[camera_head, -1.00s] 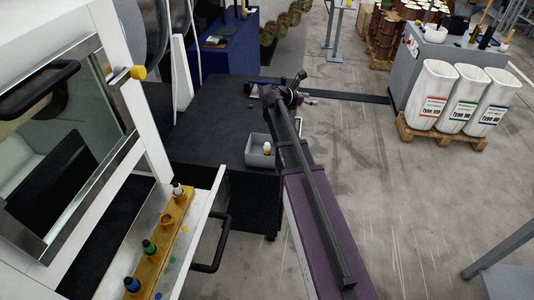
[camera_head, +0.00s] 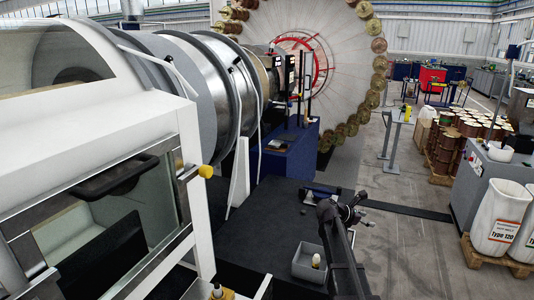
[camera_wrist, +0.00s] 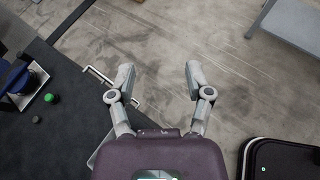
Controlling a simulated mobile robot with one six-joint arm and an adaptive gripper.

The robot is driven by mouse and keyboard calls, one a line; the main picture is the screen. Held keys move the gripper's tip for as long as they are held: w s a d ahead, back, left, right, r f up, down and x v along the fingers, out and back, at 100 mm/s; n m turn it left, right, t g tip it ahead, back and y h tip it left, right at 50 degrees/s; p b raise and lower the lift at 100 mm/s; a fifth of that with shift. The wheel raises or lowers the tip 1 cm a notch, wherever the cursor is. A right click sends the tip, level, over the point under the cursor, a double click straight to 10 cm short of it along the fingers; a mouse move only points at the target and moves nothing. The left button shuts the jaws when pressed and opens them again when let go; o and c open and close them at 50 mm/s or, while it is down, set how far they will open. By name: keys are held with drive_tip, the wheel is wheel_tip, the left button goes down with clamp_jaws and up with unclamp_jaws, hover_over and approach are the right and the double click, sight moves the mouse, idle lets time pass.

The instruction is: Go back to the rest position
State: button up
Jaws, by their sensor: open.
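My gripper (camera_wrist: 160,80) is open and empty in the wrist view, its two grey fingers spread apart with bare concrete floor below and between them. In the head view my arm rises from the bottom edge at the middle right, and the gripper's jaws cannot be made out there. A grey bin (camera_head: 309,263) with a pale bottle (camera_head: 316,260) in it sits on the dark table (camera_head: 262,228), just left of my arm. At the bottom edge, part of the yellow holder (camera_head: 222,294) shows with a white-capped piece in it.
The white machine (camera_head: 110,195) with a glass door fills the left. A large spool carousel (camera_head: 300,60) stands at the back. White bags (camera_head: 497,217) on a pallet and a grey cabinet (camera_head: 480,180) stand right. The concrete floor (camera_head: 410,255) between is free.

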drive_tip(key=s+a+f+m+g+y, duration=0.1)
drive_tip(key=s+a+f+m+y, duration=0.2)
drive_tip(key=s+a+m, duration=0.3)
drive_tip(key=s+a+f+m+g+y, duration=0.1)
drive_tip(key=s+a+f+m+y, duration=0.3)
drive_tip(key=s+a+m, duration=0.3)
drive_tip(key=s+a+f+m+g+y, duration=0.1)
drive_tip(key=s+a+f+m+y, duration=0.2)
drive_tip(key=s, duration=0.9)
drive_tip(key=a+m+y, duration=0.2)
drive_tip(key=a+m, duration=0.2)
drive_tip(key=a, duration=0.1)
drive_tip(key=shift+a+f+y, duration=0.2)
drive_tip(key=shift+f+y, duration=0.1)
drive_tip(key=shift+f, duration=0.1)
drive_tip(key=shift+c, duration=0.6)
